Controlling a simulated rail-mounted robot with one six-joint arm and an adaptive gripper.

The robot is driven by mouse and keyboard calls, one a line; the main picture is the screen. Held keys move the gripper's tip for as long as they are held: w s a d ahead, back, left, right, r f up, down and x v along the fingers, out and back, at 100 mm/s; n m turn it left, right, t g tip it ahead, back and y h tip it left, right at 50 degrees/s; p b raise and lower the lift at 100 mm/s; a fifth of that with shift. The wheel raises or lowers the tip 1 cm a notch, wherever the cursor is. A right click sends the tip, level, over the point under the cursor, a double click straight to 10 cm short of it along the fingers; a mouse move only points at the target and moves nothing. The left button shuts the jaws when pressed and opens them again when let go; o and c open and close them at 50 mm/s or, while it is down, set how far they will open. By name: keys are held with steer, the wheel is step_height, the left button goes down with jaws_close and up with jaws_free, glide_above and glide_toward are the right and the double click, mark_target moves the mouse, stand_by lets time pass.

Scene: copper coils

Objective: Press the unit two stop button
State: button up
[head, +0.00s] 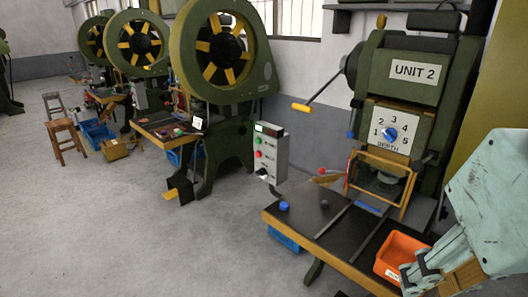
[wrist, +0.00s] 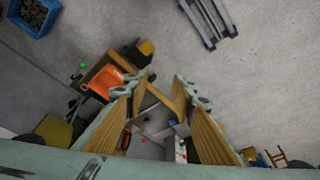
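The press labelled UNIT 2 (head: 414,71) stands at the right in the head view. A grey control box (head: 270,153) is on a post left of its table. On its front face are a green button (head: 258,141), a red button (head: 258,154) below it and a dark knob (head: 263,174) at the bottom. My gripper (head: 415,274) is at the lower right in the head view, by the orange bin and well away from the box. In the wrist view my gripper (wrist: 157,86) has its two fingers apart with nothing held. I cannot make out the buttons surely in the wrist view.
The press table (head: 300,221) holds a blue round piece (head: 284,206) and the orange bin (head: 398,257), also seen in the wrist view (wrist: 103,82). A yellow-handled lever (head: 303,106) juts left from the press. Other presses stand behind. The floor (head: 150,235) at left is free.

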steer(key=shift+c, duration=0.2)
jaws_close()
stand_by(1.1)
